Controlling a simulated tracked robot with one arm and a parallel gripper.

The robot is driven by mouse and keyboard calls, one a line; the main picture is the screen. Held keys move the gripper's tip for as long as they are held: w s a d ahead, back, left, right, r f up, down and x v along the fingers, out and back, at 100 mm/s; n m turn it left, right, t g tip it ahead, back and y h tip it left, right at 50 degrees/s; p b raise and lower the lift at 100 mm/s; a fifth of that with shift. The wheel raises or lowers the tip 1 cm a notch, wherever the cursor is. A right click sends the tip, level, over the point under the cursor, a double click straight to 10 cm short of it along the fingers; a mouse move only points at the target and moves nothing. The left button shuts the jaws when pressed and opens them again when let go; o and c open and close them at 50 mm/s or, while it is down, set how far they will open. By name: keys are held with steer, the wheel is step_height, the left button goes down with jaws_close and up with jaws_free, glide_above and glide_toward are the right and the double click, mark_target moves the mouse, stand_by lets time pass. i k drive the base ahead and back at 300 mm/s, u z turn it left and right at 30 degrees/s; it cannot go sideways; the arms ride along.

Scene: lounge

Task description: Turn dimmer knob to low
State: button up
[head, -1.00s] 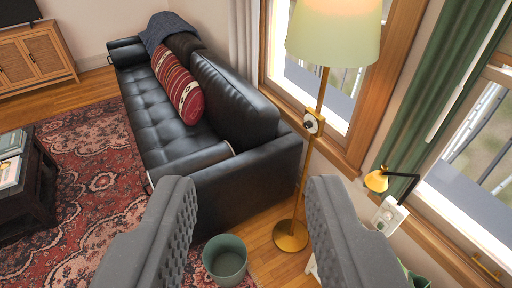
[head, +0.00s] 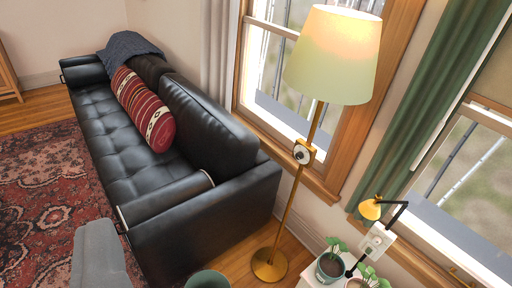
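The floor lamp has a lit cream shade (head: 334,55) and a thin brass pole. Partway up the pole is a small brass box with a round white face and a dark dimmer knob (head: 301,153) at its centre. It is too small to tell the knob's setting. The round brass base (head: 269,265) stands on the wood floor. The other finger is out of view. Nothing is seen held, and the gripper looks open.
A black leather sofa (head: 196,222) stands left of the lamp. A green bin (head: 208,279) is at the bottom edge. Right of the lamp are potted plants (head: 330,268) on a white surface and a small yellow wall lamp (head: 370,209). Windows and a green curtain (head: 440,100) are behind.

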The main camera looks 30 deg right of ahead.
mark_target(299, 155)
steer(key=u, duration=0.05)
steer(key=i, duration=1.1)
steer(key=z, duration=0.45)
